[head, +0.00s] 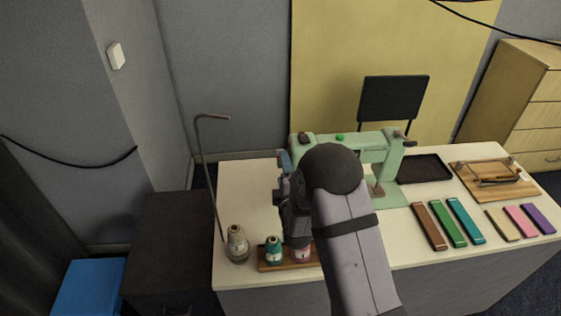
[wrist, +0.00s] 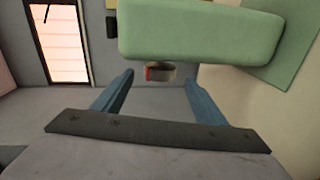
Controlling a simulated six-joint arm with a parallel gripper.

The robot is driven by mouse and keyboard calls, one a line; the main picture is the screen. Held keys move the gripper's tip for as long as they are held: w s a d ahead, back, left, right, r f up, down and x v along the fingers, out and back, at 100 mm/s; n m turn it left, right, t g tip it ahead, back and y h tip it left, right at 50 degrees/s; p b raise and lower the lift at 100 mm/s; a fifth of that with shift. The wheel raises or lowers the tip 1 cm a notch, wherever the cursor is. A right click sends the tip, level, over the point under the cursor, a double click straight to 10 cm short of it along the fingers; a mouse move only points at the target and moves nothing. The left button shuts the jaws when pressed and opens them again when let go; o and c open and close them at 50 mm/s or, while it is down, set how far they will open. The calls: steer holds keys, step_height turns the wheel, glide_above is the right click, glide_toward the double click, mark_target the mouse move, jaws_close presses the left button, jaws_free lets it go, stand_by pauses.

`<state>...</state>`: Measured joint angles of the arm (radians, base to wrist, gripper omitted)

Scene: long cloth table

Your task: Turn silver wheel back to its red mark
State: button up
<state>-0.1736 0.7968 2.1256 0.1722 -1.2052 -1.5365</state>
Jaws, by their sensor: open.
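The mint-green sewing machine (head: 385,150) stands on the long table, partly hidden behind my arm in the head view. Its green body (wrist: 200,30) fills the top of the wrist view. A small silver-grey wheel (wrist: 163,73) shows just below that body, with a red patch on its left side. My gripper (wrist: 158,82) is open, its two blue fingers to the left and right of the wheel in the picture, with nothing clearly held. Whether the fingers touch the wheel cannot be told. In the head view the wheel is hidden, and only a blue finger shows beside the machine's left end.
A grey thread cone (head: 237,243) and a teal spool (head: 273,250) stand at the front left near a thin bent rod (head: 205,170). A black tray (head: 425,168), a wooden board (head: 495,180) and several coloured bars lie to the right. The table's left rear is clear.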

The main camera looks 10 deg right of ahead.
steer(key=shift+w, duration=0.1)
steer(key=shift+w+f+p, duration=0.2)
steer(key=shift+w+p, duration=0.3)
steer(key=shift+w, duration=0.7)
steer(key=shift+w+f+p, duration=0.15)
steer(key=shift+w+p, duration=0.3)
steer(key=shift+w, duration=0.7)
steer(key=shift+w+f+p, duration=0.2)
steer(key=shift+w+p, duration=0.3)
steer(key=shift+w, duration=0.7)
steer(key=c, duration=1)
